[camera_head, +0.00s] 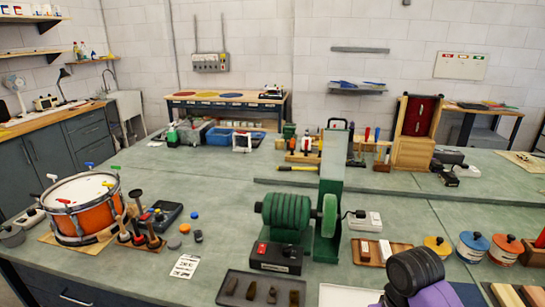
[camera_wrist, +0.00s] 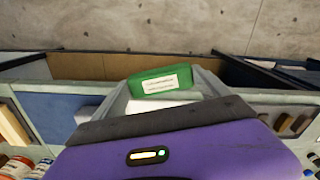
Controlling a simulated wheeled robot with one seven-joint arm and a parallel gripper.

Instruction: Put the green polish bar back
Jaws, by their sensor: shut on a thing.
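The green polish bar (camera_wrist: 152,84) shows in the wrist view, with a white printed label on its face. My gripper (camera_wrist: 163,88) is shut on it, with pale grey parts to either side and the purple wrist housing below. A white surface (camera_wrist: 150,106) shows just beneath the bar; I cannot tell whether they touch. In the head view my purple wrist is at the bottom right edge, and neither my fingers nor the green bar can be made out there. A dark tray (camera_head: 236,299) with several brown bars lies at the bench front.
A white tray (camera_head: 336,297) lies right of the dark tray. A green buffing machine (camera_head: 326,215) stands behind them. A wooden tray (camera_head: 402,247) and several lidded jars (camera_head: 472,243) are to the right. An orange drum (camera_head: 82,210) stands at the left.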

